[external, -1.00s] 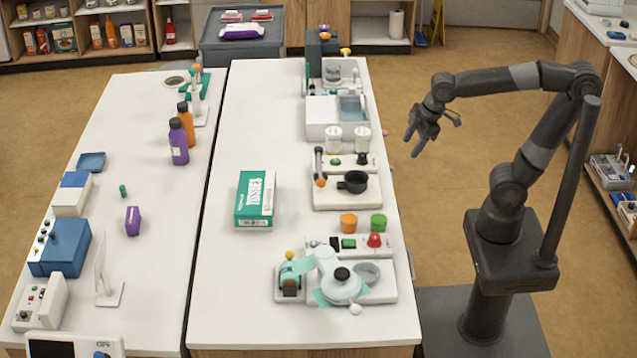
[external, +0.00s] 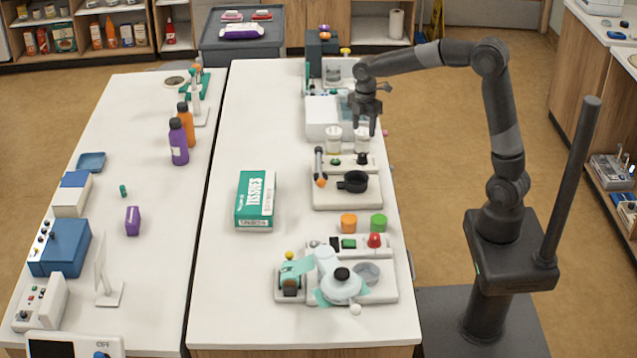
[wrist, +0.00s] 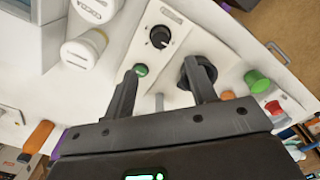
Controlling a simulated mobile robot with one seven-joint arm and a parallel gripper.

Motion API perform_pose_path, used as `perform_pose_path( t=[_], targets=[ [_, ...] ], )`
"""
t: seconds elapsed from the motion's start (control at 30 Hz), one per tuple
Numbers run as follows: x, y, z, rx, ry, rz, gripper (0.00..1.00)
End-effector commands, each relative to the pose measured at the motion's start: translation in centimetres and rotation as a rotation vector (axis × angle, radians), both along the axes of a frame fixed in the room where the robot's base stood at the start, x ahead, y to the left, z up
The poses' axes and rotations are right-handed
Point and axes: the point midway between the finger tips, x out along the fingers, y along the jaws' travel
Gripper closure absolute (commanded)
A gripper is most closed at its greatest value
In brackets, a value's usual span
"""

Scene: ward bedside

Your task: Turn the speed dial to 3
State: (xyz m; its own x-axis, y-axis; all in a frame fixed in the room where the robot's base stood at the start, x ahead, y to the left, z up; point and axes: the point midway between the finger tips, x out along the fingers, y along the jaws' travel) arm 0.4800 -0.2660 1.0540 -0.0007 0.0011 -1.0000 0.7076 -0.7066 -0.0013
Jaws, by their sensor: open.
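A black dial (wrist: 160,37) with a pale pointer mark sits on a white panel in the wrist view. Its numbers are too small to read. A green button (wrist: 140,70) is beside it on the same panel. In the external view, the dial (external: 362,158) shows as a small dark knob behind a black pan (external: 353,182). My gripper (external: 364,128) is open and empty, pointing down above the canisters and the panel. In the wrist view, my gripper's fingers (wrist: 162,68) are apart. The left fingertip overlaps the button's edge; contact cannot be told. The dial shows beyond the fingertips.
White canisters (external: 345,140) stand just behind the panel.

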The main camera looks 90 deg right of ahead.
Motion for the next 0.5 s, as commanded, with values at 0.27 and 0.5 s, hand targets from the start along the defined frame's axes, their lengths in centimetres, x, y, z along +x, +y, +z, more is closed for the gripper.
perform_pose_path(
  t=[0.27, 0.5],
  targets=[
    [-0.1, 0.1, -4.4, 0.002, 0.004, 0.000, 0.48],
    [0.0, 0.1, -8.6, 0.001, 0.001, 0.000, 0.48]
  ],
)
